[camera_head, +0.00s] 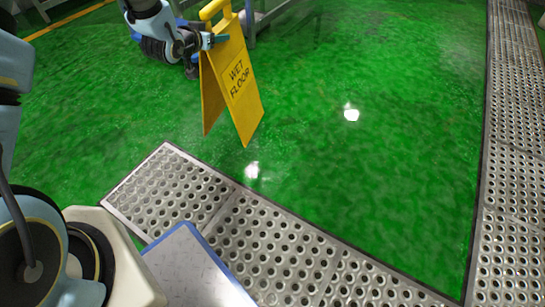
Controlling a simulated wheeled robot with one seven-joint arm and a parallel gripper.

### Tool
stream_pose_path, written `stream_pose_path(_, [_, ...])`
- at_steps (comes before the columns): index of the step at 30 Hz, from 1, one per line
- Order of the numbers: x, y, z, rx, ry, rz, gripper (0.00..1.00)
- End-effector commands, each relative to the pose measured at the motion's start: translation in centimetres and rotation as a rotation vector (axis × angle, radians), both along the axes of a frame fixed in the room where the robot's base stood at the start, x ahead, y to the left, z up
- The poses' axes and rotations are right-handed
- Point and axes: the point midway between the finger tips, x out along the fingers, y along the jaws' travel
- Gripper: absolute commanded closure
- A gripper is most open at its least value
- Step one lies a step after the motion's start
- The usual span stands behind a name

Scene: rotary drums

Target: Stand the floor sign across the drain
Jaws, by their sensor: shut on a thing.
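The yellow floor sign (240,82) reads "WET FLOOR" and is at the upper left of the middle in the head view. Its two panels are spread in an A shape, slightly tilted. My gripper (218,40) is shut on the sign near its top, just below the handle. The sign is beyond the near drain (275,243), over the green floor; I cannot tell whether its feet touch the floor. The near drain is a perforated metal grating running diagonally from the left middle to the lower right.
Another perforated grating (514,130) runs along the right side. The green floor (370,170) between is clear and wet-looking, with bright reflections. A blue-edged plate (190,265) is at the bottom left. Metal frame legs (250,22) stand behind the sign.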

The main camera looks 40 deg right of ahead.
Motion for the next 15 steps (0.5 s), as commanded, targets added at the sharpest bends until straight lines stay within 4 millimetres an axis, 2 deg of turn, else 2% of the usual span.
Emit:
stream_pose_path(1, [-0.7, -1.2, -1.7, -0.005, -0.004, -0.026, 1.00])
stream_pose_path(6, [-3.2, -4.3, -3.9, -0.006, -0.005, -0.109, 1.00])
stream_pose_path(15, [-6.5, -7.7, -5.9, -0.004, -0.003, -0.204, 1.00])
